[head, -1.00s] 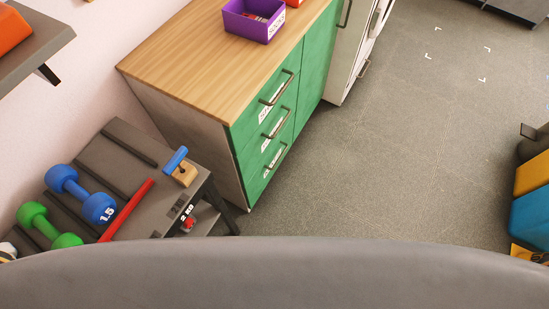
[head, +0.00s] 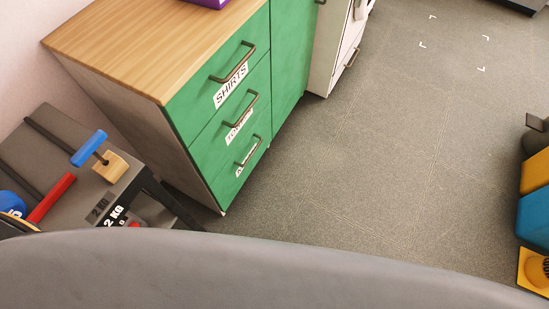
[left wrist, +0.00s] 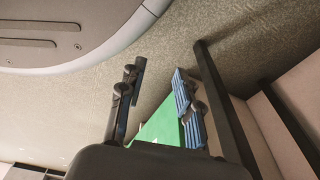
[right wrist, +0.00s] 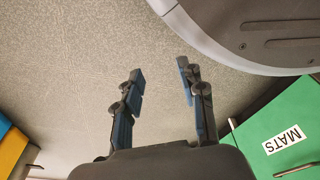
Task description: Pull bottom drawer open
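The green-fronted cabinet (head: 180,125) with a wooden top has three stacked drawers. The bottom drawer (head: 228,188) looks shut and flush, with a dark bar handle (head: 250,151) and a white label that is hard to read. In the right wrist view a green front (right wrist: 270,115) with a MATS label shows at the right; I cannot tell which drawer it is. My left gripper (left wrist: 158,95) is open and empty, with a green surface (left wrist: 160,128) partly behind it. My right gripper (right wrist: 162,88) is open and empty over the floor, apart from the green front. Neither gripper shows in the head view.
Yellow and blue items (head: 535,210) are at the right edge. The floor (head: 390,150) before the cabinet is clear.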

